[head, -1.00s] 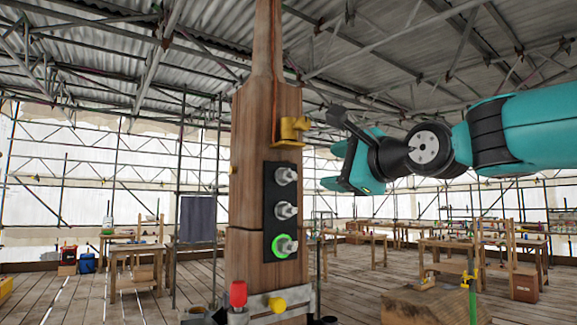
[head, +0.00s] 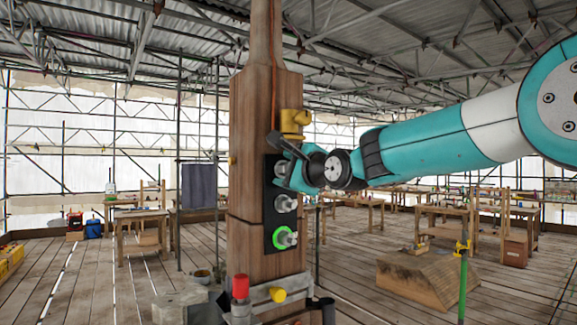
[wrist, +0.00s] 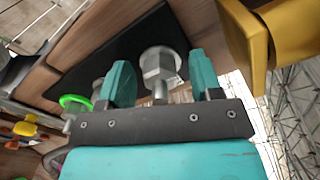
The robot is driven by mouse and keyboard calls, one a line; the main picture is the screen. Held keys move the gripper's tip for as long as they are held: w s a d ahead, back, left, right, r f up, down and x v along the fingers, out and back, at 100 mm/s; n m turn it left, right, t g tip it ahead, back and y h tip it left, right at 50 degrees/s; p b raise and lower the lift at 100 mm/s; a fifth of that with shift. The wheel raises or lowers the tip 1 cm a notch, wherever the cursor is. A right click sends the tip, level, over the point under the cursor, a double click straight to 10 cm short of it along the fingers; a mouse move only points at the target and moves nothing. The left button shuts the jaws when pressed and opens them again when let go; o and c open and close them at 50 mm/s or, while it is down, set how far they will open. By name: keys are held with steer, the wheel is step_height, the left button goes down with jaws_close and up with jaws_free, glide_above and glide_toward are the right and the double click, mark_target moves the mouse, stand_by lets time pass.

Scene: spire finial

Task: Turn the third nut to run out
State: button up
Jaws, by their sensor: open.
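A black plate (head: 270,217) on the wooden post carries a column of silver hex nuts on studs. The bottom nut (head: 285,239) has a bright green ring (head: 277,238) around its base. The middle nut (head: 285,203) is plain. My gripper (head: 282,172) is at the top nut and mostly hides it in the head view. In the wrist view the top nut (wrist: 158,62) shows between the two spread teal fingers of my gripper (wrist: 162,80), with gaps on both sides. The green ring (wrist: 75,102) shows at the left there; the middle nut is partly hidden behind the left finger.
A yellow clamp (head: 294,122) sits on the post just above the plate, close to my right finger in the wrist view (wrist: 290,40). A metal bracket with red (head: 240,287) and yellow knobs (head: 278,295) is below. Workbenches stand behind.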

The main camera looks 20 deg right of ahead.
steer(key=c, duration=0.9)
steer(key=shift+f, duration=0.1)
